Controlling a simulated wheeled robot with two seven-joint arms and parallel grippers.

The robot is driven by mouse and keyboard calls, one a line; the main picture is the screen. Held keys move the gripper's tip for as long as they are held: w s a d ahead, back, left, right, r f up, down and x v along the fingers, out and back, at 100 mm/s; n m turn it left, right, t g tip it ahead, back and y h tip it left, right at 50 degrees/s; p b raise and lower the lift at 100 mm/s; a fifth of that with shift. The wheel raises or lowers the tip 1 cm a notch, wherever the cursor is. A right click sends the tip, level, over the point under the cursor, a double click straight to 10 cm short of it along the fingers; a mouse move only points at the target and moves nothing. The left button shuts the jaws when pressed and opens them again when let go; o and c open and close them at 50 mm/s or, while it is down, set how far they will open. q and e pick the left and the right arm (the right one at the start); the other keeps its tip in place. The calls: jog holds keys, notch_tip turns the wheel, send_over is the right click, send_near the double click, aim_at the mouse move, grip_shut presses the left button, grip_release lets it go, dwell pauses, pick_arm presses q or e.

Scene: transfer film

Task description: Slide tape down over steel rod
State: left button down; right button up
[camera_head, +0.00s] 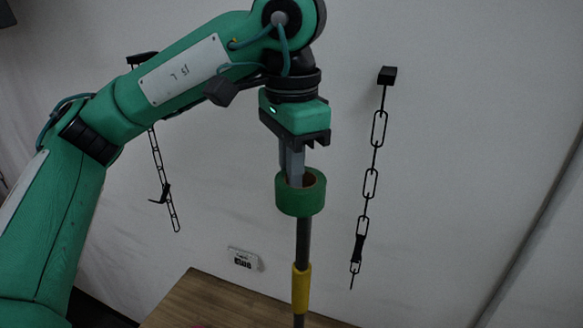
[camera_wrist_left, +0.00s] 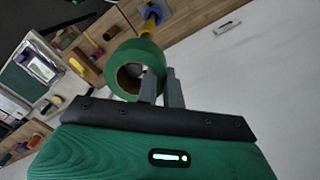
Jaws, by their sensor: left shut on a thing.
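A green tape roll (camera_head: 300,203) hangs below my left gripper (camera_head: 295,178), which points down and is shut on the roll's wall. In the left wrist view, the roll (camera_wrist_left: 128,52) shows its open hole, with my gripper fingers (camera_wrist_left: 162,86) at its near right edge. The dark steel rod (camera_head: 303,240) stands upright directly below the roll in the head view and carries a yellow band (camera_head: 301,287). The band also shows beyond the roll in the left wrist view (camera_wrist_left: 151,17). The rod's upper end is hidden, so I cannot tell whether it is inside the roll. My right gripper is out of view.
A wooden table top (camera_head: 215,305) lies below. Black chains hang on the pale wall at the left (camera_head: 162,175) and right (camera_head: 370,180).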

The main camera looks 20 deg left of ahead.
pick_arm(q)
jog(key=shift+r+p, duration=0.65)
jog(key=shift+r, duration=0.25)
dwell(1.3)
notch_tip(320, 180, down, 10)
jog(key=b, duration=0.7)
dwell(3.1)
jog(key=c, duration=1.5)
grip_release()
jog(key=shift+w+a, duration=0.1)
jog(key=shift+a, duration=0.05)
jog(key=shift+f, duration=0.1)
